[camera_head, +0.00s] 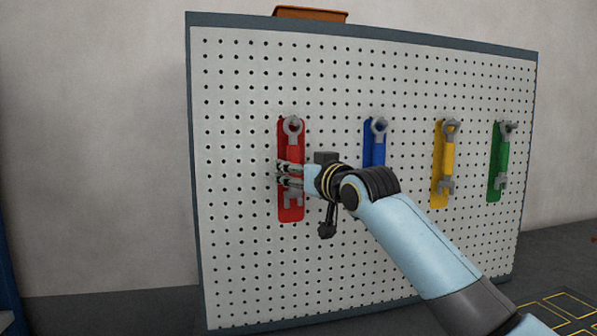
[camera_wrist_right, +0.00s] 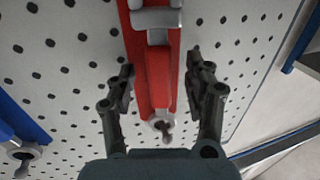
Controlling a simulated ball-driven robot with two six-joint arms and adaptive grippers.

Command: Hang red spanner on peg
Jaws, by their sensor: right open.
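The red spanner (camera_head: 292,127) hangs upright against its red backing strip (camera_head: 290,214) on the pegboard, ring end up at the peg. Its grey jaw end shows below the gripper. In the wrist view its red handle (camera_wrist_right: 152,75) lies between the fingers. My right gripper (camera_head: 284,175) is at the handle's middle and hides part of it. In the wrist view the right gripper (camera_wrist_right: 162,82) is open, with one finger on each side of the handle and gaps showing. My left gripper is not in view.
Blue (camera_head: 378,140), yellow (camera_head: 448,158) and green (camera_head: 503,158) spanners hang to the right on matching strips. My right forearm crosses in front of the pegboard (camera_head: 235,250). An orange-brown box (camera_head: 310,13) shows above the board's top edge.

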